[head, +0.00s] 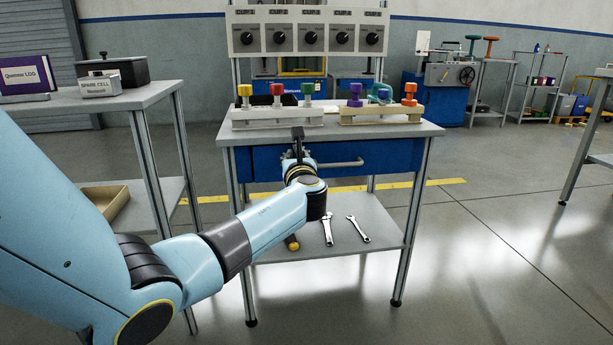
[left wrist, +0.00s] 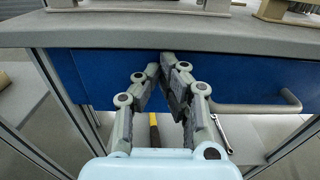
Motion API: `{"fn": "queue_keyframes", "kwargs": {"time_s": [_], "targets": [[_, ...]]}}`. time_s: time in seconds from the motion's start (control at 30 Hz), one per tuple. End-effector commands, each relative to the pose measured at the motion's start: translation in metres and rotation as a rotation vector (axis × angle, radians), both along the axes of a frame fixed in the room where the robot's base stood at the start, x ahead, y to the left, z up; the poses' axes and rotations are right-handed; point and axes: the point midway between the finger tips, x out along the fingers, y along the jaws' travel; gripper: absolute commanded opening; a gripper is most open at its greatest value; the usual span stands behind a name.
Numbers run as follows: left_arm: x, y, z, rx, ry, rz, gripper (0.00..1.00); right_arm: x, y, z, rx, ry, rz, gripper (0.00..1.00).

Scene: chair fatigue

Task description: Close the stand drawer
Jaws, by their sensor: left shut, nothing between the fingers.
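The stand (head: 330,140) has a blue drawer (head: 385,155) under its grey top. The drawer's blue front also shows in the left wrist view (left wrist: 240,75), tucked close under the front edge of the top, with no clear gap. A grey bar handle (head: 340,163) runs across the front; its left part is hidden by my gripper. My left gripper (head: 298,133) is shut and empty, in front of the drawer front, left of the visible handle. In the left wrist view its fingertips (left wrist: 164,60) meet near the blue face; I cannot tell whether they touch. My right gripper is not in view.
Clamp blocks with coloured knobs (head: 380,112) stand on the top, below a dial panel (head: 308,38). Wrenches (head: 358,229) lie on the lower shelf. A side table (head: 150,95) with a black box (head: 112,70) stands left.

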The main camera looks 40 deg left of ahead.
Motion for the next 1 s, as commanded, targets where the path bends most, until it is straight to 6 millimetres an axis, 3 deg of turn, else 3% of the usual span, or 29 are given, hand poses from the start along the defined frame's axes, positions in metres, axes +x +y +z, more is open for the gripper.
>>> {"fn": "queue_keyframes", "kwargs": {"time_s": [0.07, 0.6, 1.0], "targets": [[-0.005, -0.003, 0.001, -0.002, 0.001, -0.001, 0.0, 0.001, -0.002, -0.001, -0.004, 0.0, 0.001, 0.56], [-0.059, -0.067, -0.001, -0.004, 0.002, -0.001, 0.0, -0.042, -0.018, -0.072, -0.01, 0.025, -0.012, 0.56], [-0.067, -0.076, -0.003, -0.002, 0.006, 0.0, 0.0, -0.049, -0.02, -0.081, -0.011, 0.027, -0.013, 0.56]]}}
